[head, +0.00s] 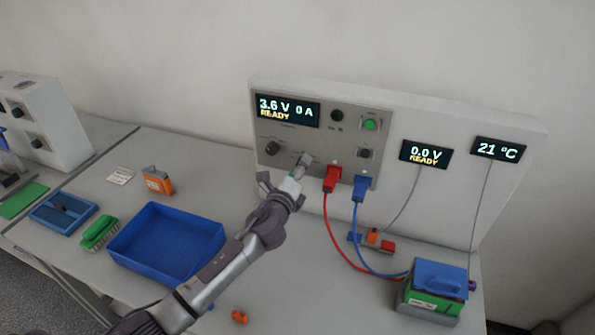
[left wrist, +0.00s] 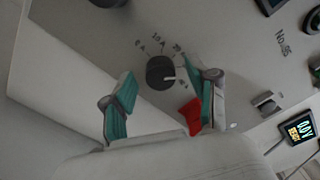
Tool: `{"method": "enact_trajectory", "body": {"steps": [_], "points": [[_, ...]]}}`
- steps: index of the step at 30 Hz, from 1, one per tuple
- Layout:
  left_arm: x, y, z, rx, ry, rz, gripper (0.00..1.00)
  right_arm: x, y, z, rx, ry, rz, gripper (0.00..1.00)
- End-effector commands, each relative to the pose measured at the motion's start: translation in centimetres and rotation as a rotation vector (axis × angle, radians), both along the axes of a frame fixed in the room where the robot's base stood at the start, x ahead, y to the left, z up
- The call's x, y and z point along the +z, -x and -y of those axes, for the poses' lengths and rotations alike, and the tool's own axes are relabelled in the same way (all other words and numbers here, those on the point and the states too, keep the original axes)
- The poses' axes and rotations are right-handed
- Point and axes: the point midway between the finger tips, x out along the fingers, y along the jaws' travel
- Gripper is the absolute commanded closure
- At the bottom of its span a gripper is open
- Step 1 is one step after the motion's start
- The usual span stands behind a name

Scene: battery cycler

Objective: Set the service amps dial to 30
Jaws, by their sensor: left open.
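The amps dial (left wrist: 160,72) is a round black knob on the grey panel in the left wrist view. Its white pointer points right, just past the 20 mark; the label there is partly covered by a finger. My left gripper (left wrist: 166,88) is open, its teal fingers on either side of the knob, apart from it. In the head view this gripper (head: 299,168) is at the cycler panel and hides most of the dial. The cycler display (head: 288,110) reads 3.6 V, 0 A, READY. My right gripper is not in view.
A red plug (head: 332,178) and blue plug (head: 360,187) sit just right of my gripper, their cables running to a battery (head: 436,305). Another black knob (head: 272,147) is on the left of the panel. A blue bin (head: 205,228) stands on the bench beside my arm.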

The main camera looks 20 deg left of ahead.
Motion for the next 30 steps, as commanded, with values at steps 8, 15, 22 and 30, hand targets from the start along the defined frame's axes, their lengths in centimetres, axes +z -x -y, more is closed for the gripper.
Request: {"method": "enact_trajectory", "body": {"steps": [8,15,22,30], "points": [[-0.2,3.6,-0.1,-0.002,0.0,-0.003,0.41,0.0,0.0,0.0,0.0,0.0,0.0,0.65],[-0.2,8.7,-0.3,-0.002,-0.001,-0.003,0.41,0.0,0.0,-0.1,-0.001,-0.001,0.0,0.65],[-0.1,11.5,-0.4,0.001,-0.001,-0.001,0.41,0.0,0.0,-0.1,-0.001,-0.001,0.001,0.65],[0.0,11.9,-0.4,0.0,-0.001,0.0,0.41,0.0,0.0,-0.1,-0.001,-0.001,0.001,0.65]]}}
